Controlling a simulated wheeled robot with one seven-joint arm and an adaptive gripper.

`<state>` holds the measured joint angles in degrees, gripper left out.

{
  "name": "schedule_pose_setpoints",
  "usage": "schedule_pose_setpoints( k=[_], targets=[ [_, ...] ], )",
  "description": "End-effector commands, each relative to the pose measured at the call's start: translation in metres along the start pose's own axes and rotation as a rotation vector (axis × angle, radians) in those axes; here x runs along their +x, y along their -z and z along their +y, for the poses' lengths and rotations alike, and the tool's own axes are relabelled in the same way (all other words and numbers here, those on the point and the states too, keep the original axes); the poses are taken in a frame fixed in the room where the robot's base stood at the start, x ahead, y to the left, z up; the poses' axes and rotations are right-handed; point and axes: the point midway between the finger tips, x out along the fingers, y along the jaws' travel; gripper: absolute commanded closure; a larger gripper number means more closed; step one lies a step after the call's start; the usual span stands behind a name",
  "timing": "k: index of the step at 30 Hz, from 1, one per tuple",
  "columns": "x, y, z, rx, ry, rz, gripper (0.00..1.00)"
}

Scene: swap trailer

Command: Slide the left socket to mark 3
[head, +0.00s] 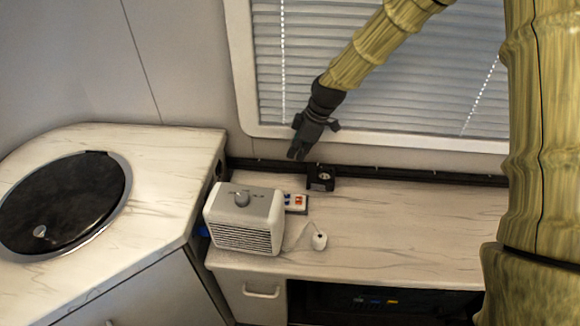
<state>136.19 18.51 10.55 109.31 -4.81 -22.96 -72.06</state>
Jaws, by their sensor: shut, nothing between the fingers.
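A black socket (320,178) sits against the dark rail (420,175) that runs along the foot of the wall, at the back of the counter. It is the only socket I can make out on the rail. Small light ticks show along the rail, but no mark numbers can be read. My gripper (297,154) points down and is shut and empty. In the picture it is just above and left of the socket, seemingly apart from it.
A grey-white heater (245,220) stands at the counter's left, with a switch strip (296,203) behind it. A small white corded item (319,241) lies at the front. The counter's right (420,225) is clear. A black round lid (62,205) covers the left worktop.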

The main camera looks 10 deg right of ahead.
Motion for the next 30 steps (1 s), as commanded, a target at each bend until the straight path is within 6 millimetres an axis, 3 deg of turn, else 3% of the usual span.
schedule_pose_setpoints(
  k=[23,30],
  targets=[
    [0.095,0.001,-0.002,-0.002,0.003,-0.001,1.0],
    [0.084,-0.026,-0.001,0.0,0.001,0.0,1.0]
  ],
)
